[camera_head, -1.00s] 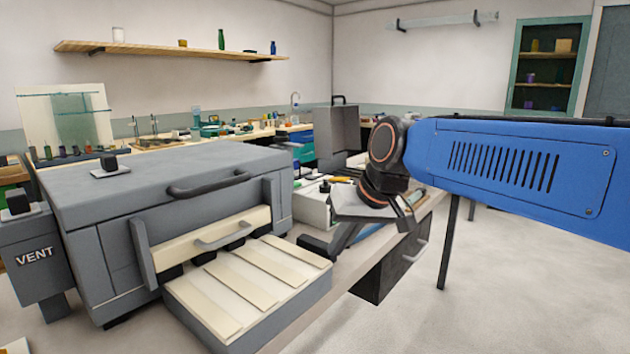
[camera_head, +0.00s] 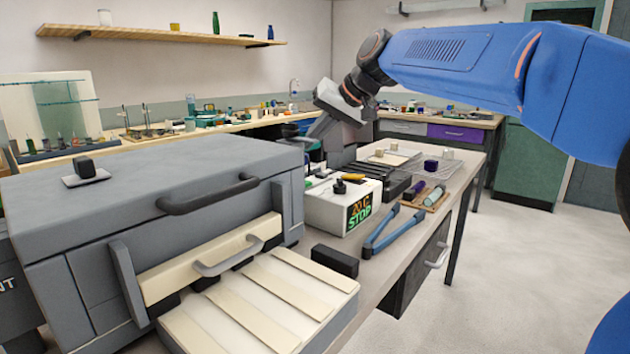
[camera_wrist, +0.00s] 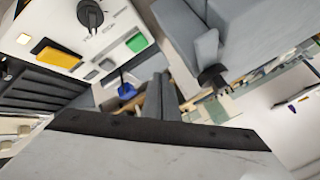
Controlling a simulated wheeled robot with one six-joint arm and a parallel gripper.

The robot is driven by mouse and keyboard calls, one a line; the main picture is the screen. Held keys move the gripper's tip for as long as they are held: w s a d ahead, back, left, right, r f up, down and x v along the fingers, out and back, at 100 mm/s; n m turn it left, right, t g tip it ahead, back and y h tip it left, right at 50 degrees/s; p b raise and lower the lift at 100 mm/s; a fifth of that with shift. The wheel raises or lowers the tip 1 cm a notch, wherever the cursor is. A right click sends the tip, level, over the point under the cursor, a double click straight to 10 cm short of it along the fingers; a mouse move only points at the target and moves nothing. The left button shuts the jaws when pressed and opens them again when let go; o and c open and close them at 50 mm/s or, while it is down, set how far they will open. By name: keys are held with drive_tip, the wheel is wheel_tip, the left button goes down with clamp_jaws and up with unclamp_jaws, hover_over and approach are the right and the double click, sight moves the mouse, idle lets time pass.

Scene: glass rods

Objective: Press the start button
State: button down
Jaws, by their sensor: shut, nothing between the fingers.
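A white control box (camera_head: 328,207) stands on the bench beside the grey furnace. Its front display (camera_head: 360,214) reads "20 C" in orange and "STOP" in green. A black knob (camera_head: 340,187) and a yellow button (camera_head: 322,176) show on its top. The wrist view shows the box top with the black knob (camera_wrist: 90,14), a yellow-orange button (camera_wrist: 55,54) and a green button (camera_wrist: 137,42); I cannot read which one is start. My gripper (camera_head: 314,142) is shut and empty, above and behind the box. In the wrist view its fingers (camera_wrist: 158,98) point near the green button, seemingly apart from it.
The grey furnace (camera_head: 150,180) with its handles is at left. Blue tongs (camera_head: 392,232) and a black block (camera_head: 335,260) lie in front of the box. A dark ribbed rack (camera_head: 385,175) and a clear tray (camera_head: 440,170) are to its right. The floor at right is clear.

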sight(307, 183)
drive_tip(key=shift+w+a+r+y, duration=0.15)
drive_tip(key=shift+w+a+r, duration=0.2)
drive_tip(key=shift+w, duration=0.25)
drive_tip(key=shift+w+a+r+y, duration=0.2)
drive_tip(key=shift+w+a, duration=0.1)
drive_tip(key=shift+w, duration=0.3)
drive_tip(key=shift+f, duration=0.1)
drive_tip(key=shift+f, duration=4.35)
drive_tip(key=shift+f, duration=0.85)
drive_tip(key=shift+r, duration=0.9)
